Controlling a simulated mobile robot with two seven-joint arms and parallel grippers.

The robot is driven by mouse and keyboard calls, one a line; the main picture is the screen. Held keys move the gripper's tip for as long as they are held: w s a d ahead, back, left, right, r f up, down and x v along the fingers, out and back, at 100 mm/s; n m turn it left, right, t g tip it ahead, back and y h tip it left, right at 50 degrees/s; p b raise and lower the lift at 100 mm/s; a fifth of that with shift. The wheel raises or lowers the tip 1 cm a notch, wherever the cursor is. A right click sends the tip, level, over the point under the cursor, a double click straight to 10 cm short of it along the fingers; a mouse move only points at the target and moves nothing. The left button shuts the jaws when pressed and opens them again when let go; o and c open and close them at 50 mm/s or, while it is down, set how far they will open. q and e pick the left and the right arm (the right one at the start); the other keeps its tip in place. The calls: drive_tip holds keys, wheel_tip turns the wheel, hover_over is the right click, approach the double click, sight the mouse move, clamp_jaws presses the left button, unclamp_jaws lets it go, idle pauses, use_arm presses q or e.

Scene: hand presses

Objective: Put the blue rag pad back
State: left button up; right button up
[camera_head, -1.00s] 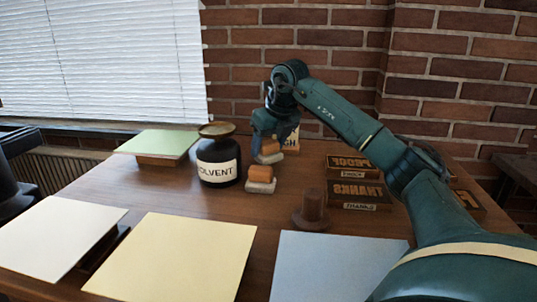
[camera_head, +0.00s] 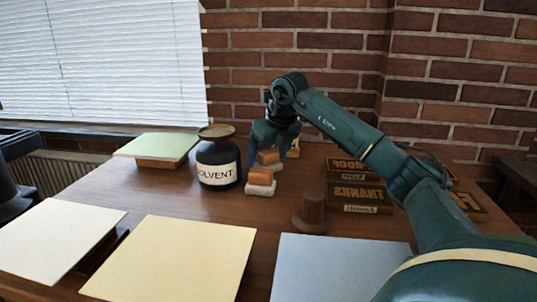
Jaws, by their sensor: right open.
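Two small pads with orange-brown block handles and pale grey bases stand on the table right of the solvent jar. The near pad (camera_head: 260,182) is in full view. The far pad (camera_head: 268,160) sits just behind it, partly hidden. I cannot tell by colour which is the blue rag pad. My right gripper (camera_head: 272,146) points down above and around the far pad's top, with its fingers apart. Whether they touch the pad is not clear. My left gripper is not in view.
A black solvent jar (camera_head: 217,163) stands close left of the pads. A brown round-handled piece (camera_head: 312,210) and type blocks (camera_head: 358,196) stand to the right. Green (camera_head: 158,145), white (camera_head: 55,238), yellow (camera_head: 180,258) and blue (camera_head: 335,268) sheets lie around. A brick wall is behind.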

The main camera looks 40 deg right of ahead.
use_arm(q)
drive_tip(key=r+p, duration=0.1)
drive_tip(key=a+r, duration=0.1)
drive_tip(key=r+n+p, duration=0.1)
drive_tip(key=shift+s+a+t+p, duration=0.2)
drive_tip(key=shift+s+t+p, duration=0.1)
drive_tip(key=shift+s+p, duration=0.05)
use_arm(e)
drive_tip(key=v, duration=1.2)
drive_tip(key=shift+r, duration=0.15)
